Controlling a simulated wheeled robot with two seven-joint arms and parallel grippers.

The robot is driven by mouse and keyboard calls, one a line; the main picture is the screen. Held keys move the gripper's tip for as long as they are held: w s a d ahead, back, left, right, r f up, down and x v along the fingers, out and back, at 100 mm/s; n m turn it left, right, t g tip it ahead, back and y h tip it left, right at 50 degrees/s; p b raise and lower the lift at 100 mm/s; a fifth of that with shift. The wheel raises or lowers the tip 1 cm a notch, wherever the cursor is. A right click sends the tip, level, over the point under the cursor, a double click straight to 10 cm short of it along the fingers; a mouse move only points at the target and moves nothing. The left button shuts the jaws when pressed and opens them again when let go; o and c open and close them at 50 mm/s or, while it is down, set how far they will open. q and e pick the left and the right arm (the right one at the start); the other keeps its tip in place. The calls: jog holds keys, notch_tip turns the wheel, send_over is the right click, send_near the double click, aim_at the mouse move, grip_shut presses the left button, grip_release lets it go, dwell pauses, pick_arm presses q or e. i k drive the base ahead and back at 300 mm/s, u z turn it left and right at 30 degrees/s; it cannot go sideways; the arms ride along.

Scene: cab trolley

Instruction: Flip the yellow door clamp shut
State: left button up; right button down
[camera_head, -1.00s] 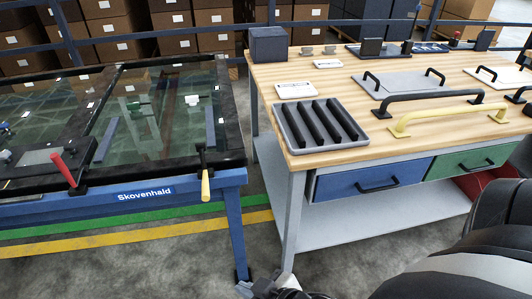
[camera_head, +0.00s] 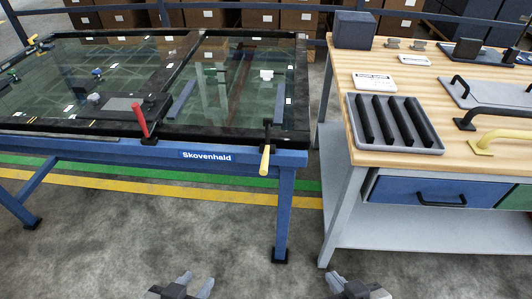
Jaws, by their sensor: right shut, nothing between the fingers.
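The yellow door clamp (camera_head: 265,161) is at the front right corner of the framed glass door (camera_head: 225,85) on the blue table. Its yellow handle hangs down and slightly outward over the table's front edge, below a black bracket. My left gripper (camera_head: 196,284) is low at the bottom edge, apart from the clamp; its jaw opening is unclear. My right gripper (camera_head: 345,286) is shut and empty at the bottom edge, right of and well below the clamp. Neither gripper touches anything.
A red-handled clamp (camera_head: 140,121) stands upright on the door, left of the yellow one. A wooden-topped workbench (camera_head: 343,80) with a grey slotted tray (camera_head: 352,130) stands at the right. Open floor (camera_head: 150,240) lies in front of the blue table.

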aim_at(268, 123)
jog(key=u, duration=0.5)
jog(key=k, duration=0.6)
jog(key=u, duration=0.95)
jog(key=i, duration=0.9)
jog(key=z, duration=0.8)
jog(key=i, duration=0.4)
jog(key=z, duration=0.4)
